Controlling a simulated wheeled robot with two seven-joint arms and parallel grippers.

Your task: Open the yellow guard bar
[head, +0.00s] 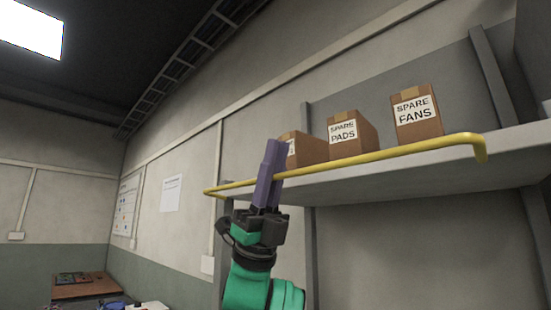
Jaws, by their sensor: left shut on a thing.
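The yellow guard bar (376,157) runs along the front edge of the grey shelf (400,178), in front of the boxes. It bends at its right end by the shelf and at its left end. My left gripper (273,160) has purple fingers and comes up from below on a green arm. Its fingers are shut on the bar left of its middle and hide a short stretch of it. My right gripper is not in view.
Cardboard boxes stand on the shelf: one marked SPARE FANS (416,114), one SPARE PADS (351,135), and one partly hidden behind my fingers (308,148). A wooden table (85,287) with small items stands low at the left.

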